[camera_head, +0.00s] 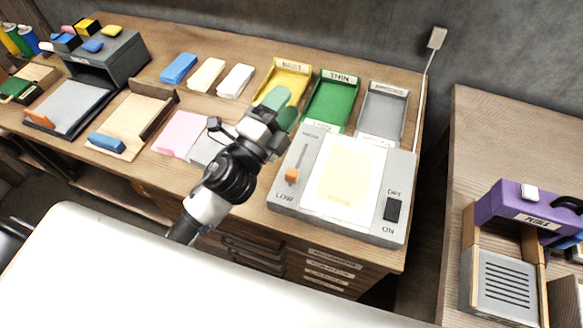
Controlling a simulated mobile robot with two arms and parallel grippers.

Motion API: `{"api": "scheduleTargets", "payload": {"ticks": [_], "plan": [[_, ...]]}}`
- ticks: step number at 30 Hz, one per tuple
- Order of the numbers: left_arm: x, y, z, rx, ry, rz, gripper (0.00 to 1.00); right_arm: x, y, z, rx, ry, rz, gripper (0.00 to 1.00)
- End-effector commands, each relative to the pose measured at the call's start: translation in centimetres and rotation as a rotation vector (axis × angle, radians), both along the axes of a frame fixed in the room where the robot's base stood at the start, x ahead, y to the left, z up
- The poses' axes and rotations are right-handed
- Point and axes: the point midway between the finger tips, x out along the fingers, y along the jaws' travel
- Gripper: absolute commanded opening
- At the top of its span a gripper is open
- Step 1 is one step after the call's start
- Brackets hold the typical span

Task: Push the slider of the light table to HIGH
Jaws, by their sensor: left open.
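The light table (275,202) is a grey box near the right end of the wooden bench. Its orange slider (292,175) sits at the lower end of the slot, beside the word LOW. The slot's upper end is near the top left of the box. A black switch (392,210) is at the right, between OFF and ON. A pale sheet (345,180) lies on the panel. My left gripper (275,112) is open, above the bench at the light table's upper left, over a green item (280,97). My right gripper is not in view.
Yellow (287,72), green (331,100) and grey (382,110) trays stand behind the light table. Pink sheets (180,133) and a wooden tray (133,120) lie to the left.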

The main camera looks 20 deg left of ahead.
Motion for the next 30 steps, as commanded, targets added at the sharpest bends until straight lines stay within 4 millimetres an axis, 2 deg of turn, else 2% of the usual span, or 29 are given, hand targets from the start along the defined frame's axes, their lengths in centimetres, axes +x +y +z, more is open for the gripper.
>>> {"api": "scheduleTargets", "payload": {"ticks": [1,3,5,8,11,14,16,18,21,25,30], "plan": [[0.1,-1.7,1.5,0.134,-0.125,-0.079,0.53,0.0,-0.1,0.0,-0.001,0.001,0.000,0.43],[-0.4,-4.3,2.6,0.335,-0.295,-0.199,0.53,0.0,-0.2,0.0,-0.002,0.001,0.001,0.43],[-1.1,-6.3,2.8,0.513,-0.432,-0.304,0.53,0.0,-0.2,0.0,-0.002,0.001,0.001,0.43],[-2.2,-8.8,1.5,0.820,-0.633,-0.487,0.53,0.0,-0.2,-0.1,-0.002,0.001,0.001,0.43],[-2.9,-9.5,-1.3,1.132,-0.792,-0.684,0.53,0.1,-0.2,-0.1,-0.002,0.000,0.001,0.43],[-3.0,-8.2,-4.7,1.439,-0.896,-0.899,0.53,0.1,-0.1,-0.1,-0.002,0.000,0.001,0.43],[-2.7,-6.3,-6.8,1.634,-0.931,-1.053,0.53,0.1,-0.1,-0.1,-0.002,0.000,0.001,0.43],[-2.2,-3.9,-8.3,1.798,-0.931,-1.197,0.53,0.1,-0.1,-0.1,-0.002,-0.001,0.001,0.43],[-1.6,-0.7,-9.5,1.966,-0.897,-1.367,0.53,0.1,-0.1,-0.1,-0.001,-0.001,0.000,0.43],[-1.2,1.9,-10.0,2.073,-0.848,-1.502,0.53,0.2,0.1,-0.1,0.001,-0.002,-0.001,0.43],[-1.2,2.3,-10.9,2.097,-0.829,-1.543,0.53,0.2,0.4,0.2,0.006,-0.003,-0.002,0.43]]}}
